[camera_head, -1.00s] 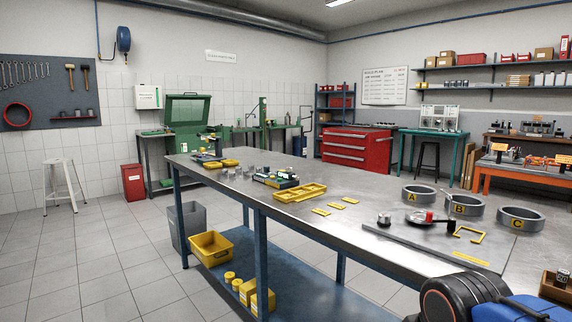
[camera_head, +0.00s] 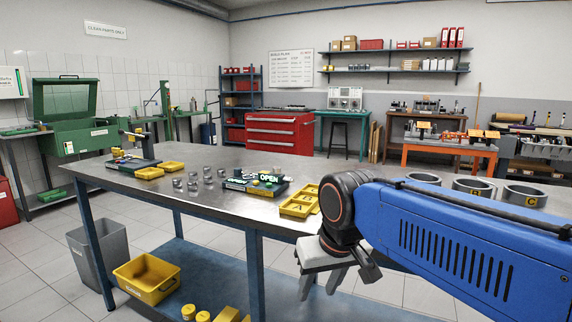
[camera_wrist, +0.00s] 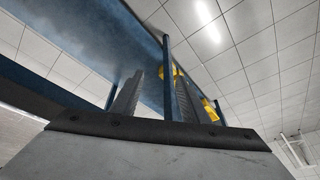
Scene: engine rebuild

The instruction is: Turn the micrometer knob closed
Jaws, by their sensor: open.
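A small dark bench device (camera_head: 256,183) with a sign reading OPEN stands on the steel bench, left of the yellow tray. It is too small to make out a micrometer knob on it, and I cannot tell for sure that it is the micrometer. My gripper (camera_head: 320,288) is open and empty, fingers pointing down, in front of the bench's near edge and right of the device, well apart from it. In the wrist view its two fingers (camera_wrist: 156,92) are spread, with nothing between them but the background blue shelf.
The steel bench (camera_head: 222,160) has a yellow tray (camera_head: 298,203), several metal cylinders and yellow bins on top. Ring parts (camera_head: 472,186) stand behind my blue arm, which hides the bench's right part. A yellow crate (camera_head: 146,277) sits on the lower shelf; a grey bin (camera_head: 95,252) stands left.

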